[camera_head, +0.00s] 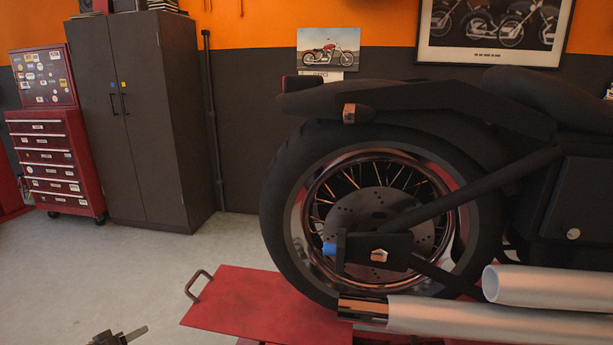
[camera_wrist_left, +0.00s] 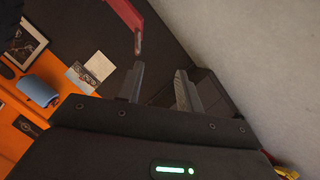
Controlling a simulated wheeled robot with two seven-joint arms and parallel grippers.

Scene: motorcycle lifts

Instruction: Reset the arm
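My left gripper (camera_head: 122,337) shows only partly at the bottom left edge of the head view, over the floor and left of the red lift. In the left wrist view its two dark fingers (camera_wrist_left: 160,84) stand apart with nothing between them. Its arm is cut off by the head picture's edge. My right gripper is in neither view.
A black motorcycle (camera_head: 390,210) stands on the red lift (camera_head: 245,305), whose handle (camera_head: 198,285) sticks out left. A dark cabinet (camera_head: 135,120) and a red tool chest (camera_head: 50,160) stand against the wall. The grey floor (camera_head: 130,265) between them and the lift is clear.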

